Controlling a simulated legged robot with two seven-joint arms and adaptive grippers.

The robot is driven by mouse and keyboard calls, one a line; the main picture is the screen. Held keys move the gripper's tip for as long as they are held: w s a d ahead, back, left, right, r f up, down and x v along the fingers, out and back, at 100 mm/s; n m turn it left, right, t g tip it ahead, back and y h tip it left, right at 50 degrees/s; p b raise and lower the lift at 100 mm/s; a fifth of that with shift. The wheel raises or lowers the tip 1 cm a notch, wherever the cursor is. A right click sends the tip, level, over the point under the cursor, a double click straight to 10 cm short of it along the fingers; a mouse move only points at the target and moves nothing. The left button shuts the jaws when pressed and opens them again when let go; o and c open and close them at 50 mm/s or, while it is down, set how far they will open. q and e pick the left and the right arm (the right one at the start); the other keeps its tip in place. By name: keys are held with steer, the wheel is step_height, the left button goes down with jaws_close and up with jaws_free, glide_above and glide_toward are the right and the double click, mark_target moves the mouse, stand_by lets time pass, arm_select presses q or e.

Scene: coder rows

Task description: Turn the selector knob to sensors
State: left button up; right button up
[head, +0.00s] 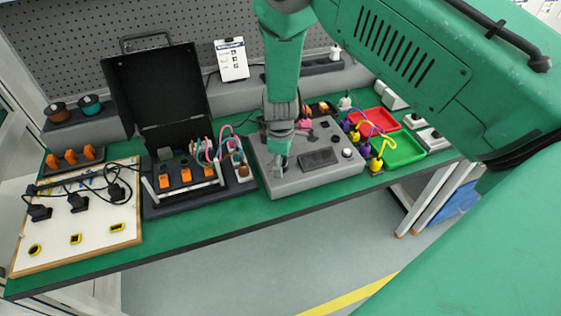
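A grey control box (318,182) stands on the green bench, with a dark display (318,158) on its sloped top. A small pale round knob or button (348,153) sits at the right of the display. Its labels are too small to read, and I cannot tell which control is the selector knob. My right gripper (278,163) points down over the left part of the box top and hides what lies beneath it. I cannot tell whether it touches the box or whether its fingers are open. My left gripper is not in view.
Left of the box stand an open black case (158,90), a rack with orange blocks and cables (185,178), and a white board with black plugs (75,225). To the right are a red tray (388,118) and a green tray (408,150). A pegboard (80,50) closes the back.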

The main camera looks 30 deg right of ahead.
jaws_close()
steer(key=shift+m, duration=0.4)
steer(key=m, duration=0.3)
steer(key=shift+m, duration=0.4)
steer(key=m, duration=0.5)
steer(key=shift+d+m+g, duration=0.1)
steer(key=shift+m+g, duration=0.2)
steer(key=m, duration=0.7)
steer(key=shift+f, duration=0.1)
steer(key=m, duration=0.6)
steer(key=shift+s+m, duration=0.1)
steer(key=shift+m, duration=0.2)
